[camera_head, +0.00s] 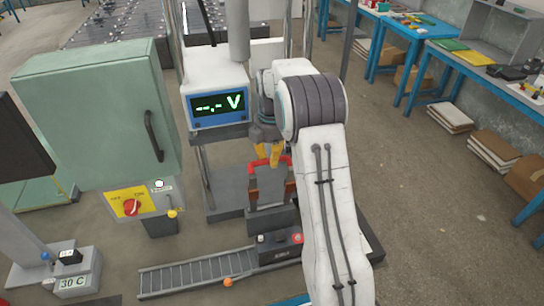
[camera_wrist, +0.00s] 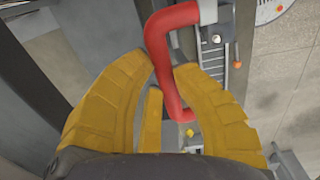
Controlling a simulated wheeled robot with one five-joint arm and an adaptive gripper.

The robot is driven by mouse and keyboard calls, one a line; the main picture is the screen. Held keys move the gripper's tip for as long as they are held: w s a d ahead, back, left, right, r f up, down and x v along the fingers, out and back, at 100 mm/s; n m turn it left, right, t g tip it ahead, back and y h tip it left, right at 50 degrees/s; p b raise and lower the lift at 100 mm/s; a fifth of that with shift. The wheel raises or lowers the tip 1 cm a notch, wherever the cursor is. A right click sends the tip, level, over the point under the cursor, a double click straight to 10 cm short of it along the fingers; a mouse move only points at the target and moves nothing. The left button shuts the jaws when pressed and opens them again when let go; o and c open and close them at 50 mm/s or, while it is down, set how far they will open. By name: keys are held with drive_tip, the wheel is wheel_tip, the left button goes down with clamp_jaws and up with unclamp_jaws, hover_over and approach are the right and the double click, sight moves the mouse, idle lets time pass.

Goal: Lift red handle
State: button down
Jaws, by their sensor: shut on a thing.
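The red handle (camera_head: 268,161) is a bent bar on top of a dark battery-like block with brown sides (camera_head: 270,188), in the middle of the head view. In the wrist view the red handle (camera_wrist: 165,58) runs down from the top and passes between the yellow fingers. My gripper (camera_head: 270,152) has yellow fingers and reaches down onto the handle from above. It also shows in the wrist view (camera_wrist: 162,75), with its fingers on either side of the bar. The gripper is shut on the handle. My arm hides part of the right side of the block.
A voltage display (camera_head: 218,104) reading "--.- V" stands behind left. A green cabinet (camera_head: 95,110) with a yellow switch panel (camera_head: 130,203) is at the left. A roller track (camera_head: 200,272) lies in front on the floor.

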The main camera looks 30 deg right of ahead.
drive_tip(key=c, duration=1.5)
unclamp_jaws()
drive_tip(key=shift+f, duration=0.15)
drive_tip(key=shift+o, duration=1.4)
drive_tip(key=shift+w+f, duration=0.1)
drive_tip(key=shift+w, duration=0.15)
drive_tip(key=shift+o, duration=1.4)
drive_tip(key=shift+r, duration=0.2)
wheel_tip(320, 180, up, 12)
drive_tip(key=shift+s, duration=0.3)
drive_tip(key=shift+f, duration=0.1)
